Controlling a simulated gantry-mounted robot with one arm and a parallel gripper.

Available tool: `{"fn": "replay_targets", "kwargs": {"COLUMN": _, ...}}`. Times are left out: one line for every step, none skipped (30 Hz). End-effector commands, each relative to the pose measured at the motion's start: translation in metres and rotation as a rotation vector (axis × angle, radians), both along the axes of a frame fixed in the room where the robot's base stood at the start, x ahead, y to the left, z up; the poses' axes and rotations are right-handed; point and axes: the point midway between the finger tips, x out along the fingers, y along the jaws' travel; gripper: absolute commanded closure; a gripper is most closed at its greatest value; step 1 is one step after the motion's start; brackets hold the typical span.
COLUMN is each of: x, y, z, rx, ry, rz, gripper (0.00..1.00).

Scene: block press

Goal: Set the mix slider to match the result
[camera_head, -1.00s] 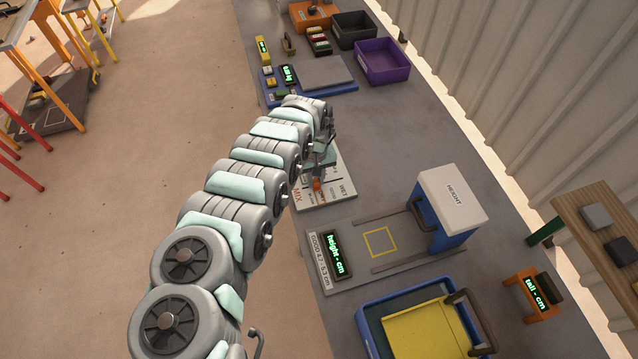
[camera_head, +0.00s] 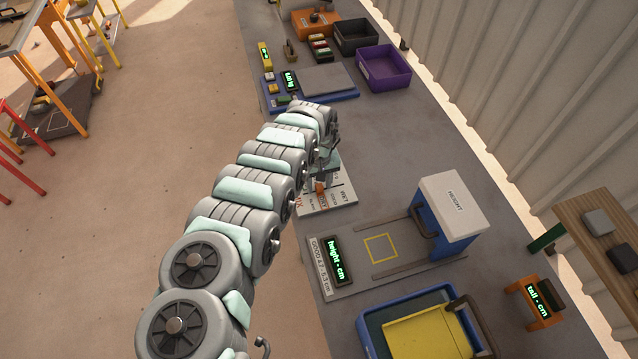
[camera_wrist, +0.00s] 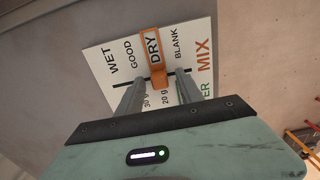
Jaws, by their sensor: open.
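The mix slider is an orange knob (camera_wrist: 158,78) on a dark horizontal track, on a white panel (camera_wrist: 108,66) lettered WET, GOOD, DRY, BLANK and MIX. Its orange frame surrounds the word DRY in the wrist view. My gripper (camera_wrist: 157,84) is open, with its two grey fingers reaching the track on either side of the knob. I cannot tell whether either finger touches it. In the head view the panel (camera_head: 342,196) lies on the bench, the orange knob (camera_head: 320,188) shows at my gripper (camera_head: 322,180), and my arm hides part of the panel.
A height gauge (camera_head: 449,207) with a "height - cm" display (camera_head: 334,259) stands just in front of the panel. A blue tray (camera_head: 372,318) holds a yellow plate (camera_head: 428,336). A scale (camera_head: 327,80), a purple bin (camera_head: 383,70) and a black bin (camera_head: 355,36) are behind.

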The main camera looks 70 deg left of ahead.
Motion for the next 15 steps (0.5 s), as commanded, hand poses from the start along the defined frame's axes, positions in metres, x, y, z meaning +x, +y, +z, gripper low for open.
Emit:
{"fn": "replay_targets", "kwargs": {"x": 0.000, "y": 0.000, "z": 0.002, "rx": 0.000, "ry": 0.000, "rz": 0.000, "gripper": 0.56}}
{"fn": "replay_targets", "kwargs": {"x": 0.000, "y": 0.000, "z": 0.003, "rx": 0.000, "ry": 0.000, "rz": -0.001, "gripper": 0.56}}
{"fn": "replay_targets", "kwargs": {"x": 0.000, "y": 0.000, "z": 0.005, "rx": 0.000, "ry": 0.001, "rz": -0.001, "gripper": 0.56}}
{"fn": "replay_targets", "kwargs": {"x": 0.000, "y": 0.000, "z": 0.007, "rx": 0.000, "ry": 0.001, "rz": -0.001, "gripper": 0.56}}
{"fn": "replay_targets", "kwargs": {"x": 0.000, "y": 0.000, "z": 0.010, "rx": -0.001, "ry": 0.001, "rz": -0.002, "gripper": 0.56}}
{"fn": "replay_targets", "kwargs": {"x": 0.000, "y": 0.000, "z": 0.014, "rx": -0.001, "ry": 0.002, "rz": -0.002, "gripper": 0.56}}
{"fn": "replay_targets", "kwargs": {"x": 0.000, "y": 0.000, "z": 0.017, "rx": 0.000, "ry": 0.002, "rz": -0.003, "gripper": 0.56}}
{"fn": "replay_targets", "kwargs": {"x": 0.000, "y": 0.000, "z": 0.020, "rx": 0.000, "ry": 0.002, "rz": -0.002, "gripper": 0.56}}
{"fn": "replay_targets", "kwargs": {"x": 0.000, "y": 0.001, "z": 0.026, "rx": 0.001, "ry": 0.002, "rz": -0.001, "gripper": 0.56}}
{"fn": "replay_targets", "kwargs": {"x": -0.001, "y": 0.001, "z": 0.030, "rx": 0.002, "ry": 0.003, "rz": -0.001, "gripper": 0.56}}
{"fn": "replay_targets", "kwargs": {"x": 0.000, "y": 0.001, "z": 0.034, "rx": 0.003, "ry": 0.003, "rz": -0.002, "gripper": 0.56}}
{"fn": "replay_targets", "kwargs": {"x": 0.001, "y": 0.001, "z": 0.039, "rx": 0.003, "ry": 0.001, "rz": -0.001, "gripper": 0.56}}
{"fn": "replay_targets", "kwargs": {"x": 0.001, "y": 0.001, "z": 0.043, "rx": 0.003, "ry": 0.001, "rz": -0.002, "gripper": 0.56}}
{"fn": "replay_targets", "kwargs": {"x": 0.001, "y": 0.002, "z": 0.047, "rx": 0.004, "ry": 0.001, "rz": -0.002, "gripper": 0.56}}
{"fn": "replay_targets", "kwargs": {"x": 0.000, "y": 0.001, "z": 0.053, "rx": 0.003, "ry": 0.001, "rz": -0.001, "gripper": 0.56}}
